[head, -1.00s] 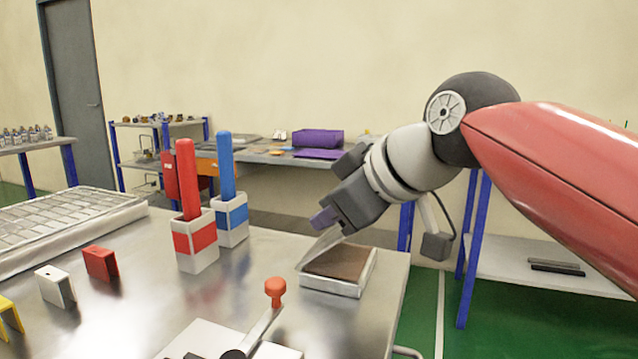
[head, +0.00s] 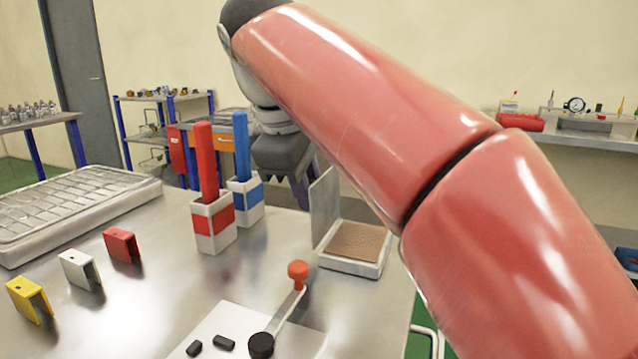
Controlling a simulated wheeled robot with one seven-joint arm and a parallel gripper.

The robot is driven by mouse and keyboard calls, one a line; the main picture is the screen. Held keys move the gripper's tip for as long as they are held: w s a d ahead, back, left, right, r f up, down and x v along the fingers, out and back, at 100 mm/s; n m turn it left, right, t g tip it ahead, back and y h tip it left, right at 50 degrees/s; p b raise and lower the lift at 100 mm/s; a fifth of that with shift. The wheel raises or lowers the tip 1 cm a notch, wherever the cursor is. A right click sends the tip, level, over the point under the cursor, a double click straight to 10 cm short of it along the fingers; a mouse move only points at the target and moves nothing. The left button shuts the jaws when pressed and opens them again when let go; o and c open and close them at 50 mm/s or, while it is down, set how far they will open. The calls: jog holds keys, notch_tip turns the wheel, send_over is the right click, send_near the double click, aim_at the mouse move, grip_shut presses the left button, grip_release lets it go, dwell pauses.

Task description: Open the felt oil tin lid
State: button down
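The felt oil tin (head: 350,265) is a shallow pale metal box with brown felt inside, near the table's right edge. Its lid (head: 324,208) stands about upright on the tin's left side, and the felt lies uncovered. My gripper (head: 301,195) is behind and left of the lid, pointing down, close to the lid's upper edge. I cannot tell whether it touches the lid. My red arm crosses in front from the right, and the fingertips are partly hidden, so their opening does not show.
A red bar (head: 206,163) and a blue bar (head: 241,146) stand in holders left of the tin. A lever with an orange knob (head: 298,270) stands in front. Red, white and yellow clips (head: 78,268) and a gridded tray (head: 75,212) are at left.

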jog(key=shift+w+a+f+g+h, duration=0.15)
jog(key=shift+a+h, duration=0.15)
jog(key=shift+h, duration=0.15)
jog(key=shift+w+a+f+g+h, duration=0.15)
jog(key=shift+a+h, duration=0.15)
jog(key=shift+h, duration=0.15)
jog(key=shift+s, duration=0.1)
jog(key=c, duration=1.4)
grip_release()
jog(key=shift+c, duration=0.2)
